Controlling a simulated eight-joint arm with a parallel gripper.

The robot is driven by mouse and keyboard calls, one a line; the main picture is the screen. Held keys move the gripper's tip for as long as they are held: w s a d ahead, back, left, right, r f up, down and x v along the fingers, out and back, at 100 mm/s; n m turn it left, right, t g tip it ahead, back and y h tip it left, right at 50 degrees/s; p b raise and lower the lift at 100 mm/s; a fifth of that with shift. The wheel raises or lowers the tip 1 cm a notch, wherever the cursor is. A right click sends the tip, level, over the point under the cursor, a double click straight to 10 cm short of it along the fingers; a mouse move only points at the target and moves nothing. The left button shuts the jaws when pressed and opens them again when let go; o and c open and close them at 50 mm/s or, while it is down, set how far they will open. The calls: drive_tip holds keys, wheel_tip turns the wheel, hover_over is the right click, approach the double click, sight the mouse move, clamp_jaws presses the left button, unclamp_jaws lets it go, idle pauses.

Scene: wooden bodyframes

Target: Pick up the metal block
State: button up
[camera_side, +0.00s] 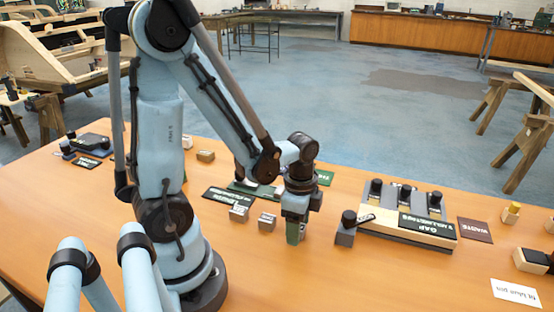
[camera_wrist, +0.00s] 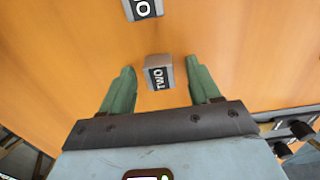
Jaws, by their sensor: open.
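Two small grey metal blocks stand on the wooden table: one (camera_side: 267,222) just left of my gripper (camera_side: 296,236) in the side view, another (camera_side: 239,213) further left. In the wrist view, the nearer block (camera_wrist: 158,77) has a dark label reading TWO and appears between my gripper's green fingertips. The second block (camera_wrist: 142,9) is cut off at the top edge. My gripper is open and empty, pointing down close to the table. I cannot tell which task block is meant, as both look metallic.
A dark green sign (camera_side: 229,198) lies behind the blocks. A brown mat (camera_side: 474,230) lies further right. The front middle of the table (camera_side: 340,285) is clear.

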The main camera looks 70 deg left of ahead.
drive_tip(key=shift+f, duration=0.15)
drive_tip(key=shift+c, duration=0.2)
drive_tip(key=c, duration=1.1)
